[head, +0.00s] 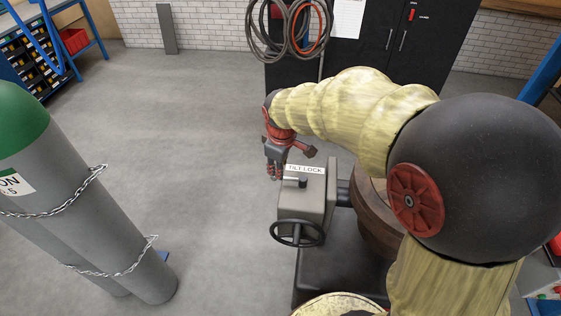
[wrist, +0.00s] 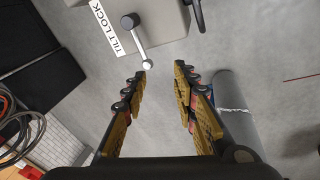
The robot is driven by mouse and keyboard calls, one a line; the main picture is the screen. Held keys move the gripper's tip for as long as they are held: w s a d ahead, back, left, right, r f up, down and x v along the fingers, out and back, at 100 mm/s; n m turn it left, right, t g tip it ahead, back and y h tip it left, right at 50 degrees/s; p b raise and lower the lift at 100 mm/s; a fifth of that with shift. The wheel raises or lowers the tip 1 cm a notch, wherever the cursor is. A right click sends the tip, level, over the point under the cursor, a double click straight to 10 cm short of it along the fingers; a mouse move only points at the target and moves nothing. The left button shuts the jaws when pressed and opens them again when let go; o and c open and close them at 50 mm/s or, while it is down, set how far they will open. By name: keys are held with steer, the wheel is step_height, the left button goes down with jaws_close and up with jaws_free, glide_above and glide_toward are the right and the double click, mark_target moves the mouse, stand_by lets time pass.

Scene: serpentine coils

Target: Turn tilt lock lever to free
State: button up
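The tilt lock lever (wrist: 139,42) is a silver rod with a dark round hub at one end and a pale ball at the other. It sits on top of a grey box (head: 312,207), beside the white "TILT LOCK" label (head: 305,169). In the head view the lever (head: 290,181) is small and partly hard to make out. My gripper (wrist: 162,68) is open and empty. In the wrist view the lever's ball end appears close to the left fingertip, outside the gap; I cannot tell whether they touch. In the head view my gripper (head: 274,172) is just left of the box.
A black handwheel (head: 297,233) sticks out of the box's front. Chained gas cylinders (head: 95,210) stand at the left. A dark cabinet with hanging cables (head: 290,35) stands at the back. The floor (head: 190,120) between them is clear.

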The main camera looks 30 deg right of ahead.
steer(key=w+d+f+n+p, duration=0.1)
steer(key=w+f, duration=0.1)
steer(key=f, duration=0.2)
steer(key=w+d+f+n, duration=0.1)
steer(key=w+d+f, duration=0.1)
steer(key=f, duration=0.3)
steer(key=w+d+f+n+g+p, duration=0.1)
steer(key=w+f, duration=0.2)
steer(key=f, duration=0.2)
steer(key=shift+d+f+p, duration=0.25)
steer(key=shift+d+p, duration=0.05)
steer(key=shift+p, duration=0.05)
steer(key=shift+c, duration=0.4)
steer(key=c, duration=0.6)
steer(key=shift+r, duration=0.1)
jaws_close()
steer(key=shift+w, duration=0.15)
